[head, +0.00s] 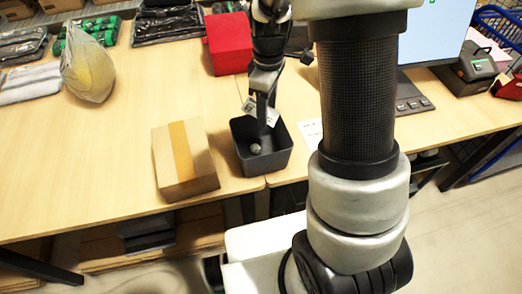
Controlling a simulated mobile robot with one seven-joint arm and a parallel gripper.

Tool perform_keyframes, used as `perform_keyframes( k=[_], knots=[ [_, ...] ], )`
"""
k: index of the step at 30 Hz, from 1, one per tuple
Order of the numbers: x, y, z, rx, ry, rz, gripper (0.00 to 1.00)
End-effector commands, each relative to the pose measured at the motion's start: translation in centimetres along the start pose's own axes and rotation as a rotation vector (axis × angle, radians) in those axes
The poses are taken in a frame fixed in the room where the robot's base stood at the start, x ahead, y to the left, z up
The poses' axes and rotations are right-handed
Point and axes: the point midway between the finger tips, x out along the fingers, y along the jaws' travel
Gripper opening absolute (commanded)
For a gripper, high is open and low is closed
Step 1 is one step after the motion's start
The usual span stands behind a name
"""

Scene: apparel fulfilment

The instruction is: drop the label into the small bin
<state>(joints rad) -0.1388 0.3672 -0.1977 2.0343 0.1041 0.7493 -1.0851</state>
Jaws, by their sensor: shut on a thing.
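My gripper (262,98) points down above the small bin and is shut on a small white label (262,112). The label hangs tilted at the fingertips, over the back part of the bin opening. The small bin (262,166) is dark grey, square and open at the top. It stands at the front edge of the table. A small pale crumpled thing lies inside it. My arm hides part of the table to the right of the bin.
A brown taped carton (184,160) stands just left of the bin. A red box (229,43) is behind it. A bagged yellowish item (87,65) lies at the left. A monitor (432,30) and a label printer (470,72) stand at the right. The front left tabletop is clear.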

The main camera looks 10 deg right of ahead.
Motion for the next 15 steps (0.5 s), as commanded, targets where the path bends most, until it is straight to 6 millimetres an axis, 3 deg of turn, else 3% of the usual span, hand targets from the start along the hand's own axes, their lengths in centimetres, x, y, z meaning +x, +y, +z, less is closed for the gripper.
perform_keyframes(
  k=[3, 11, 15],
  knots=[
    [1.17, 0.00, 0.02, 0.001, -0.001, 0.000, 0.39],
    [1.19, 0.01, 0.03, 0.001, 0.000, 0.000, 0.39],
    [1.18, 0.01, 0.03, 0.001, 0.000, 0.000, 0.64]
  ],
)
